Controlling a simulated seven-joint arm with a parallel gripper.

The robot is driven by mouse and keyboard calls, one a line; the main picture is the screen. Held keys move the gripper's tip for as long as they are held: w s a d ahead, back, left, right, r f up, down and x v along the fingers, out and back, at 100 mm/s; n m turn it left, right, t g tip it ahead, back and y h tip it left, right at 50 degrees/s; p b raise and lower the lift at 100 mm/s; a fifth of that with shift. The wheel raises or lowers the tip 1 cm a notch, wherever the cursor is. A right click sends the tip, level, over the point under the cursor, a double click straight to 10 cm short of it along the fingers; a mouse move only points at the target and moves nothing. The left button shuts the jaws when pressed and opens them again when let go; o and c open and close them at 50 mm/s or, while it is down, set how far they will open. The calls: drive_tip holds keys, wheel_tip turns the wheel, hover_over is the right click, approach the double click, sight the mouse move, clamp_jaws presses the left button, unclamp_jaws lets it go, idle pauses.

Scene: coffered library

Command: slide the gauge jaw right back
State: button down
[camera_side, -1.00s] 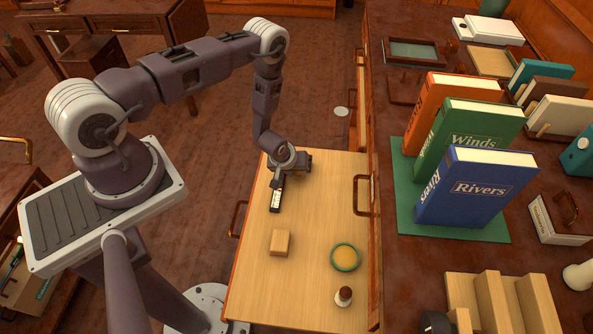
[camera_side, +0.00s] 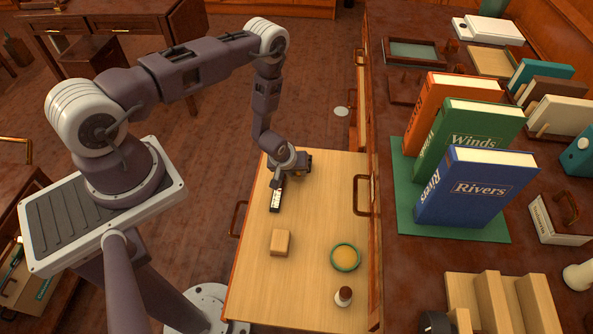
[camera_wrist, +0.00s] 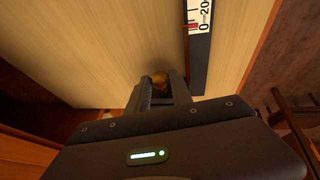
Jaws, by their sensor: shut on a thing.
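The gauge (camera_side: 275,199) is a dark bar with a white scale, lying near the far left of the light wooden surface in the side view. In the wrist view its end (camera_wrist: 199,70) shows "0" and "20" and a red mark, to the right of my fingers. My gripper (camera_wrist: 161,88) is down at the gauge's far end, shut on a small rounded brass-coloured knob (camera_wrist: 160,77). My gripper also shows in the side view (camera_side: 284,181), where my wrist hides its fingertips. How the knob joins the gauge jaw is hidden.
On the same surface are a wooden block (camera_side: 280,242), a round green-rimmed dish (camera_side: 345,257) and a small dark-topped piece (camera_side: 344,296). Upright books (camera_side: 476,190) stand on the desk to the right.

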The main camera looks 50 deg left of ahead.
sight(298, 190)
drive_tip(key=s+d, duration=0.4)
drive_tip(key=shift+d, duration=0.15)
drive_tip(key=shift+s, duration=0.1)
drive_tip(key=c, duration=1.1)
unclamp_jaws()
drive_tip(key=shift+c, duration=0.2)
drive_tip(key=v, duration=0.7)
